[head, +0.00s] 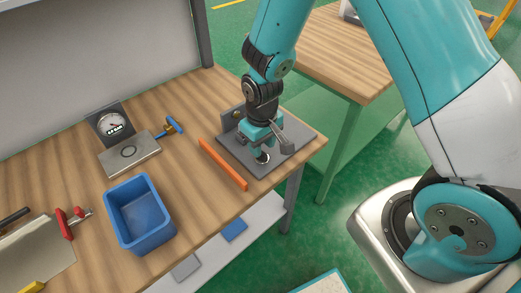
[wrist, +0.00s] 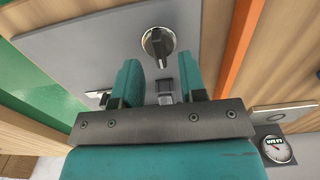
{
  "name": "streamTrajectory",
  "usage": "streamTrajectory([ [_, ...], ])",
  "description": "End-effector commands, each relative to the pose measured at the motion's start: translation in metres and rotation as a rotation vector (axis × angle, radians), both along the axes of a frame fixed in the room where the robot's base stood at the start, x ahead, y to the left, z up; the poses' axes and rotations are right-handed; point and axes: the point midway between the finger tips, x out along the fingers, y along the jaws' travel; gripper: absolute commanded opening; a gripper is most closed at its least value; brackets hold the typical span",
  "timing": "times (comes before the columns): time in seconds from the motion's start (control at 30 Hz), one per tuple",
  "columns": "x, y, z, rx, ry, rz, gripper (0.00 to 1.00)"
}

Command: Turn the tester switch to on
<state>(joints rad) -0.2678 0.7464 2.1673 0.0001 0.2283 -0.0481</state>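The tester is a grey plate (head: 294,145) at the right end of the wooden bench. In the wrist view the tester plate (wrist: 85,45) carries a round switch (wrist: 158,42) with a dark knob bar, lying close to upright in the picture. In the head view the dark switch (head: 263,157) shows just below my gripper. My gripper (head: 260,147) hangs over the plate, pointing down. In the wrist view my gripper (wrist: 159,62) has its two teal fingers apart, with nothing held between them. The switch appears just beyond the fingertips; I cannot tell whether they touch it. No on or off marking is readable.
An orange strip (head: 222,163) lies left of the tester. A dial gauge (head: 112,125), a blue-handled tool (head: 172,125) and a blue bin (head: 140,213) stand farther left. A red clamp (head: 67,222) is at far left. Another table (head: 333,55) stands behind.

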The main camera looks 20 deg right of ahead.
Motion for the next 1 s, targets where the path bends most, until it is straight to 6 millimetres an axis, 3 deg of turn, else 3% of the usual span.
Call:
streamTrajectory([
  [0.2,0.000,-0.001,-0.025,0.000,0.001,-0.001,0.38],
  [0.57,0.000,-0.001,-0.029,0.000,-0.001,-0.002,0.38],
  [0.73,0.000,-0.001,-0.029,0.000,-0.001,-0.002,0.00],
  [0.83,0.000,0.007,-0.029,0.000,-0.001,0.003,0.00],
  [1.0,0.000,0.001,-0.029,0.004,0.000,-0.010,0.00],
])
